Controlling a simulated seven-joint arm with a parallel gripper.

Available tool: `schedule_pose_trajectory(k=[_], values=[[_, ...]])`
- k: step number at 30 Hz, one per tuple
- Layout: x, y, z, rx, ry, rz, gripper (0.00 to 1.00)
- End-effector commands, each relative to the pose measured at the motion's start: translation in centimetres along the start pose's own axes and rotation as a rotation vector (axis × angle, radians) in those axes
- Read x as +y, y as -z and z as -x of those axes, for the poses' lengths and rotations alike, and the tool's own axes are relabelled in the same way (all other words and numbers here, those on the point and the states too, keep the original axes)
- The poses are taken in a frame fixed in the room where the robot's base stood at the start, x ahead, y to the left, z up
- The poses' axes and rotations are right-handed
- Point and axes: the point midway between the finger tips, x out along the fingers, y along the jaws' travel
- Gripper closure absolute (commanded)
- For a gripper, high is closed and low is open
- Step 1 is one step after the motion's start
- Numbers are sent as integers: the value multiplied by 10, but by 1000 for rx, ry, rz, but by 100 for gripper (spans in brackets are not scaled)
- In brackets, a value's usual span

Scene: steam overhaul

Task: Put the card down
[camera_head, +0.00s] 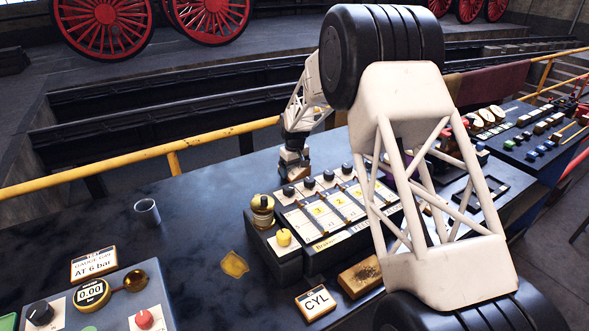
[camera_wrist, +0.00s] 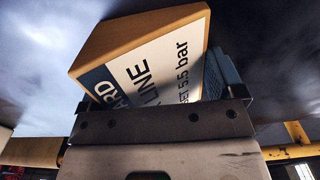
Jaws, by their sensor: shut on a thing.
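The card (camera_wrist: 150,62) is a thick block with a wooden edge and a white and dark blue face. Part of its print reads "LINE" and "SET 5.5 bar". My gripper (camera_wrist: 165,112) is shut on it in the wrist view, and the card sticks out tilted beyond the jaws. In the head view my gripper (camera_head: 293,160) is low over the dark bench (camera_head: 195,200), behind the control box with numbered yellow and white plates (camera_head: 325,212). A small brown part of the card shows at the jaws there. I cannot tell whether it touches the bench.
A metal cup (camera_head: 147,212), a yellow patch (camera_head: 234,264) and a brass-topped pot (camera_head: 263,212) are near the box. A "CYL" card (camera_head: 315,302), a wooden block (camera_head: 360,278) and a gauge card (camera_head: 94,264) are in front. A yellow rail (camera_head: 120,161) runs behind. Bench left of my gripper is clear.

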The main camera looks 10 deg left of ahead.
Motion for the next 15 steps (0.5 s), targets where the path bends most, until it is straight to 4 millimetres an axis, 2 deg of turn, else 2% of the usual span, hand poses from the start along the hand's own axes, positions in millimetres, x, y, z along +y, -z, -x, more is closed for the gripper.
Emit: schedule_pose_trajectory(k=[1, 3, 15], values=[[0, 0, 0, 0, 0, 0, 7], [0, 0, 0, 0, 0, 0, 0], [0, 0, 6, 1, 0, 0, 0]])
